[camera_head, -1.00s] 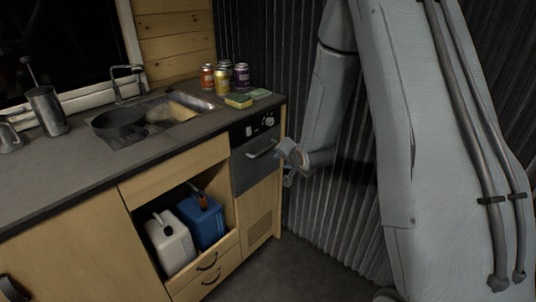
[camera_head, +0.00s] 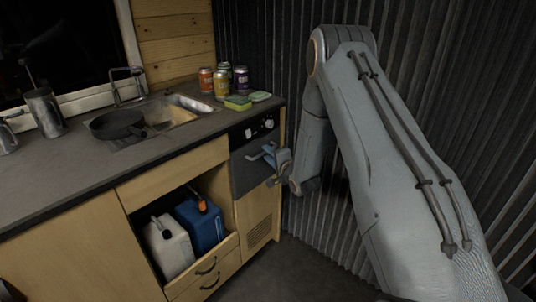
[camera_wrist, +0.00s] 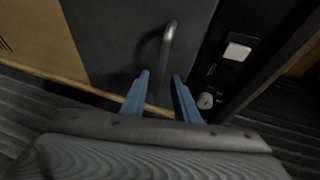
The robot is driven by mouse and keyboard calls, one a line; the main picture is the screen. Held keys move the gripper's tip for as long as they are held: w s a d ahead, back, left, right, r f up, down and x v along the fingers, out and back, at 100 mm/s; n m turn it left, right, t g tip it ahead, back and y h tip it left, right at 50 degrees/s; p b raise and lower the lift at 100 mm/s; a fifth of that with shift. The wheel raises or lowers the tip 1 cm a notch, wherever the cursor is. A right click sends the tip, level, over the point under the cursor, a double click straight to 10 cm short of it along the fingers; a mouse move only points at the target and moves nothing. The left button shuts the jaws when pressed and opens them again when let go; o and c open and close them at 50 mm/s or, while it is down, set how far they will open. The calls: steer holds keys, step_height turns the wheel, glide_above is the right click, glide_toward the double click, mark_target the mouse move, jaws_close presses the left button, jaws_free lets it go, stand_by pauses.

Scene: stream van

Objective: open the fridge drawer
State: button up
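The fridge drawer (camera_head: 243,177) has a dark front at the right end of the counter and looks shut. A grey bar handle (camera_head: 256,154) runs across its upper part. My gripper (camera_head: 274,161) is close in front of the handle's right part in the head view. In the wrist view my gripper (camera_wrist: 161,75) is open, with two blue fingers apart. The handle (camera_wrist: 169,40) stands ahead of the fingertips, its near end roughly in line with the gap. I cannot tell whether any finger touches it. The drawer front (camera_wrist: 110,40) fills the area behind the handle.
A panel with knobs (camera_head: 268,124) sits above the drawer front; a white switch (camera_wrist: 237,51) shows in the wrist view. The counter (camera_head: 60,180) holds a pan, several cans and a sponge. A corrugated wall (camera_head: 250,50) stands close to the right. Jerrycans (camera_head: 203,226) fill an open shelf.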

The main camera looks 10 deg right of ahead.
steer(key=shift+w+a+f, duration=0.15)
steer(key=shift+w+a, duration=0.05)
steer(key=shift+w, duration=0.45)
jaws_close()
